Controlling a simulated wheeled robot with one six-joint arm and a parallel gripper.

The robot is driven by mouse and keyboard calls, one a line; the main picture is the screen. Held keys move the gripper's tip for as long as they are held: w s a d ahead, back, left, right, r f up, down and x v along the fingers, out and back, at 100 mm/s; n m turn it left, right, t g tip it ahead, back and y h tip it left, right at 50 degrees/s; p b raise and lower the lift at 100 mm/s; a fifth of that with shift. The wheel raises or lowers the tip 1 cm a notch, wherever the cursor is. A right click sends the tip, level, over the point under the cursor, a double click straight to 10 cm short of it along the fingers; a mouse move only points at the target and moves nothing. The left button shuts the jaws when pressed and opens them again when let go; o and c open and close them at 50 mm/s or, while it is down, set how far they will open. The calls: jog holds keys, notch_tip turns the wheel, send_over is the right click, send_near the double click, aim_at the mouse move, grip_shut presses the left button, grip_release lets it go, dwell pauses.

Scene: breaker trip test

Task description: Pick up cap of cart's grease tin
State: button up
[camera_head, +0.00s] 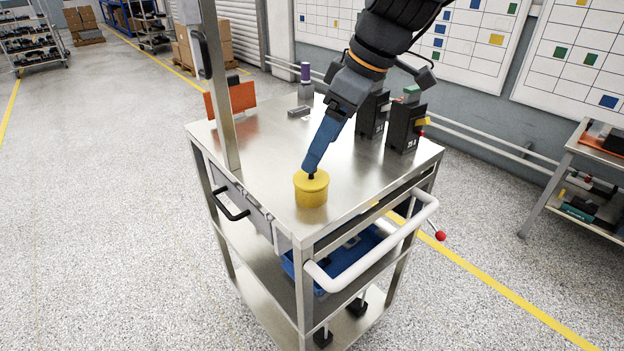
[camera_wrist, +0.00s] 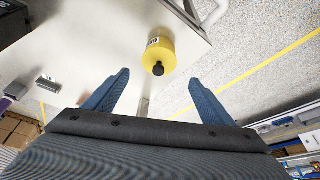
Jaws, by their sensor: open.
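The yellow grease tin (camera_head: 311,193) stands upright on the steel cart top (camera_head: 262,190), near its front corner. Its yellow cap (camera_head: 311,179) has a small dark knob on top. In the wrist view the tin (camera_wrist: 160,44) shows with its black knob (camera_wrist: 158,69) facing me and a label on its side. My gripper (camera_head: 312,165) has blue fingers and is over the tin in the head view. In the wrist view the fingers of my gripper (camera_wrist: 157,82) are wide apart, with the knob seen between and beyond their tips. Nothing is held. Contact with the cap cannot be told.
Two black breaker boxes (camera_head: 404,126) stand at the cart's back right. An orange panel (camera_head: 231,99) and a purple-capped bottle (camera_head: 305,82) stand at the back. A post (camera_head: 221,100) rises on the left edge. A white handle (camera_head: 372,250) runs along the front right. The cart top around the tin is clear.

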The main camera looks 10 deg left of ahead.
jog(key=shift+d+p+x, duration=0.2)
jog(key=shift+p+x, duration=0.3)
jog(key=shift+x, duration=1.2)
jog(key=shift+d+p+x, duration=0.2)
jog(key=shift+p+x, duration=0.3)
jog(key=shift+x, duration=1.2)
jog(key=shift+f, duration=0.15)
jog(key=c, duration=1.2)
notch_tip(320, 180, up, 9)
jog(key=shift+r+b, duration=0.15)
jog(key=shift+b, duration=0.65)
jog(key=shift+c, duration=0.2)
jog(key=shift+r+p, duration=0.15)
jog(key=shift+p, duration=0.15)
jog(key=shift+f+p, duration=0.3)
jog(key=shift+p, duration=0.9)
jog(key=shift+f+p, duration=0.85)
jog(key=shift+p, duration=0.3)
jog(key=shift+f+b, duration=2.2)
jog(key=shift+f, duration=1.1)
